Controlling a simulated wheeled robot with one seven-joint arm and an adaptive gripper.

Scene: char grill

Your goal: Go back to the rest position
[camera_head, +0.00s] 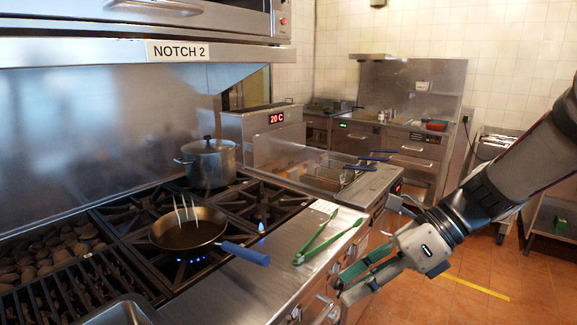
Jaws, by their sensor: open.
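My gripper (349,286) is at the lower right, held in front of the stove's front edge. Its fingers are apart, and I see nothing between them. My arm comes in from the right edge of the view. Green-handled tongs (316,238) lie on the steel counter strip (270,276), to the left of my gripper and apart from it.
A pan with a blue handle (243,252) sits on a lit burner, with a fork-like tool (186,211) standing in it. A lidded pot (209,163) stands behind. Fryer baskets (328,176) are farther back. The tiled floor (450,300) to the right is open.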

